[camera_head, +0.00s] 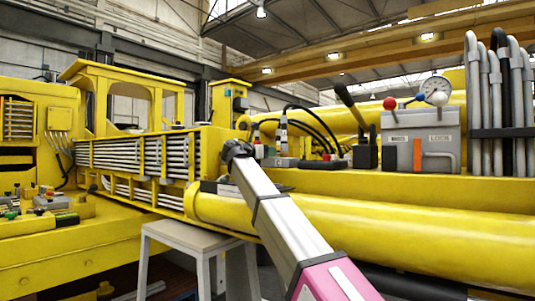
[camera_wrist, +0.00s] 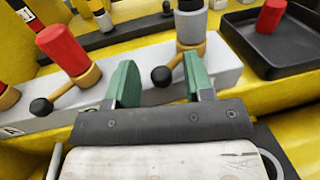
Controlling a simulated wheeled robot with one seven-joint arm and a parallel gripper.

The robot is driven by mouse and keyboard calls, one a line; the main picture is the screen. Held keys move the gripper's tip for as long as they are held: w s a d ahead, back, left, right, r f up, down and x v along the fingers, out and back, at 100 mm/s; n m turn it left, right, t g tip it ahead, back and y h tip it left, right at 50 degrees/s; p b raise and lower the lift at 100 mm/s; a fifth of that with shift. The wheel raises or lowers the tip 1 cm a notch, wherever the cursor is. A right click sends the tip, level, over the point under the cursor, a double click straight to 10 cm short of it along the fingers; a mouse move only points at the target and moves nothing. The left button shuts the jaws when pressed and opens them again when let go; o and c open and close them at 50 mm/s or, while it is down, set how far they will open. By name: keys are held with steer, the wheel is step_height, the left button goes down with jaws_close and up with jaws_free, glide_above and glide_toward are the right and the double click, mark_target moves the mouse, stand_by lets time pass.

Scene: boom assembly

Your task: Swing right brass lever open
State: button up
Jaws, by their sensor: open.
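In the wrist view, the right brass lever (camera_wrist: 179,59) with a black ball knob (camera_wrist: 161,76) sits at the base of a grey fitting with a dark top (camera_wrist: 191,25). The lever points down and left. My gripper (camera_wrist: 160,75) has two green fingers, open, with the knob in the gap between them, nearer the right finger. I cannot tell whether either finger touches it. A left brass lever (camera_wrist: 88,76) with a black knob (camera_wrist: 41,106) sits under a red cylinder (camera_wrist: 62,48). Both are on a light grey block (camera_wrist: 150,96).
A black tray (camera_wrist: 258,62) with a red cap (camera_wrist: 270,16) lies right of the block. In the head view, a grey box (camera_head: 420,140) with an orange handle and hoses (camera_head: 495,100) stand on the yellow boom (camera_head: 400,235).

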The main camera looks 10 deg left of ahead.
steer(key=shift+w+d, duration=0.1)
steer(key=shift+w, duration=0.05)
jaws_close()
